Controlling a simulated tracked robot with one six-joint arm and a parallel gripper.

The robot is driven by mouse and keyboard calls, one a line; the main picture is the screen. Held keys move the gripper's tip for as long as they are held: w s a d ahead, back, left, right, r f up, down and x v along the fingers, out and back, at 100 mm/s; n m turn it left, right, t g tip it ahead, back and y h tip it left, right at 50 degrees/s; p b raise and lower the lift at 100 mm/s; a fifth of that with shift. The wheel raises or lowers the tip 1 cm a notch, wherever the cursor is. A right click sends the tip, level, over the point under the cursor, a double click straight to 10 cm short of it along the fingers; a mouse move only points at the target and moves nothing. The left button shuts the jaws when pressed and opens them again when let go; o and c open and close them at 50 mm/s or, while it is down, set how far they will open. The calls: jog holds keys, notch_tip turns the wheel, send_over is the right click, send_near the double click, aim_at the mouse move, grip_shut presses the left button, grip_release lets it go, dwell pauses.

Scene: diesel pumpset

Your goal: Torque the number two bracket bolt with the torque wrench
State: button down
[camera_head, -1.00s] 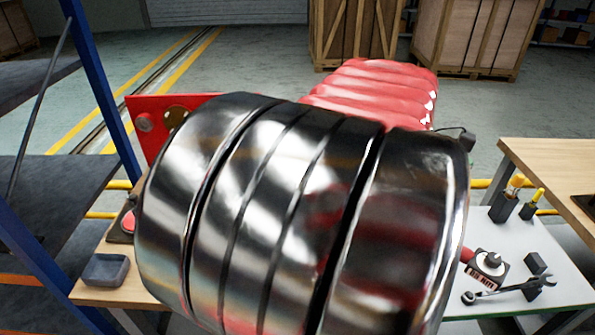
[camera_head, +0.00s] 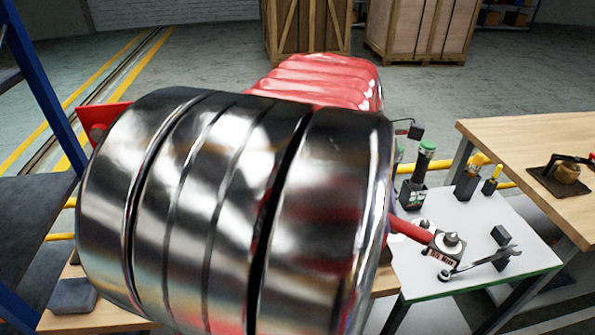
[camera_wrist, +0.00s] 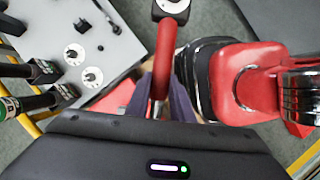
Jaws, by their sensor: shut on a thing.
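A red-handled tool, seemingly the torque wrench (camera_head: 412,230), reaches over the white table with its labelled, blocky head to the right. In the head view a large dark, shiny cylinder hides most of my gripper. The number two bracket bolt cannot be made out in either view.
On the white table (camera_head: 520,235) lie an open-ended spanner (camera_head: 483,262), a green-topped tool in a holder (camera_head: 423,165) and yellow-handled tools (camera_head: 472,170). A wooden bench (camera_head: 550,130) stands at right. A blue rack (camera_head: 40,90) stands at left. Wooden crates (camera_head: 420,30) stand behind.

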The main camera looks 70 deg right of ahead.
jog(key=shift+f, duration=1.35)
jog(key=shift+d+f, duration=0.15)
jog(key=shift+d, duration=0.05)
jog(key=shift+s+d+n+h, duration=0.1)
jog(key=shift+d+n+h, duration=0.35)
jog(key=shift+d+n, duration=0.8)
jog(key=shift+s+d+n+h, duration=0.1)
jog(key=shift+d+n+h, duration=0.35)
jog(key=shift+d+n, duration=0.8)
jog(key=shift+w+d+n+h, duration=0.2)
jog(key=shift+d+n, duration=0.2)
jog(key=shift+d, duration=0.3)
jog(key=shift+w+d+n+h, duration=0.1)
jog(key=shift+d+n+h, duration=0.1)
jog(key=shift+d+n, duration=0.35)
jog(key=shift+w+d+n+h, duration=0.2)
jog(key=shift+w+d+n, duration=0.15)
jog(key=shift+d+n, duration=0.35)
jog(key=shift+w+d+n+h, duration=0.25)
jog(key=shift+d+n, duration=0.2)
jog(key=shift+d, duration=0.35)
jog(key=shift+f, duration=0.6)
jog(key=shift+s+a, duration=0.1)
jog(key=shift+a, duration=0.1)
